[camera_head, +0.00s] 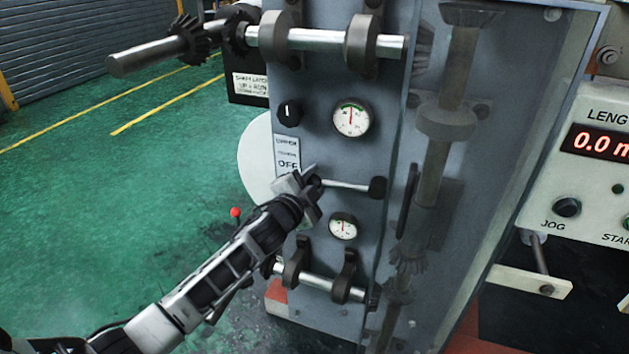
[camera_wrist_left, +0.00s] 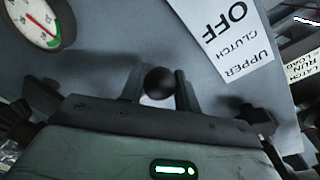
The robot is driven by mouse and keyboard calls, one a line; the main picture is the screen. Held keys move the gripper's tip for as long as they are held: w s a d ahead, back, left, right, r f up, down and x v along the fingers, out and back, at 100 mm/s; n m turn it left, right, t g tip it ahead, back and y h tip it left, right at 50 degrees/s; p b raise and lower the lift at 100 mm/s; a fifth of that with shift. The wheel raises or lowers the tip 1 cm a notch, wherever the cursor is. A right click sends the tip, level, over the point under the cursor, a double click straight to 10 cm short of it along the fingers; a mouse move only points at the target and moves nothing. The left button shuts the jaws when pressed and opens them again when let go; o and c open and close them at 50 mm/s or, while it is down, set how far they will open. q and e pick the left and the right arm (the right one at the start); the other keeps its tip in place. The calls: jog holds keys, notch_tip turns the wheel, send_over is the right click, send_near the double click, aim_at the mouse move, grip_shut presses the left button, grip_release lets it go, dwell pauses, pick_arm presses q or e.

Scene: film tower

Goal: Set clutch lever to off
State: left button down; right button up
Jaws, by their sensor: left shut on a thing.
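The clutch lever (camera_head: 347,186) is a thin silver rod on the grey machine panel. It lies nearly level, from a black hub (camera_head: 377,187) on the right to a dark ball knob at its left end. My left gripper (camera_head: 312,184) is shut on that end. In the left wrist view, the knob (camera_wrist_left: 158,83) sits between the two fingers of my left gripper (camera_wrist_left: 160,88). A white label (camera_head: 287,152) just above the gripper reads OFF; in the wrist view it (camera_wrist_left: 228,36) reads UPPER CLUTCH OFF. My right gripper is not in view.
Shafts with black collars (camera_head: 325,40) stick out above, and a lower shaft (camera_head: 318,281) below. Two dials, upper (camera_head: 351,119) and lower (camera_head: 343,226), flank the lever. A red-knobbed stick (camera_head: 235,213) stands left. A control box (camera_head: 590,170) is at right. Green floor at left is open.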

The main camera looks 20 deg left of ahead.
pick_arm(q)
jog(key=c, duration=1.1)
grip_release()
jog(key=shift+o, duration=0.2)
jog(key=s+a+r, duration=0.1)
jog(key=s, duration=1.5)
jog(key=shift+p, duration=0.45)
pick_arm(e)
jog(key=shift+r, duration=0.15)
pick_arm(q)
jog(key=s+d+f+n+g+h+p, duration=0.1)
jog(key=s+d+f+n+g+p, duration=0.1)
jog(key=s, duration=0.6)
jog(key=s+d+f+n+g+h+p, duration=0.1)
jog(key=s+d+f+n+g+p, duration=0.2)
jog(key=s+d+f+n, duration=0.4)
jog(key=s+d+n+g, duration=0.1)
jog(key=d, duration=0.2)
jog(key=shift+d+h, duration=0.2)
jog(key=shift+h, duration=0.1)
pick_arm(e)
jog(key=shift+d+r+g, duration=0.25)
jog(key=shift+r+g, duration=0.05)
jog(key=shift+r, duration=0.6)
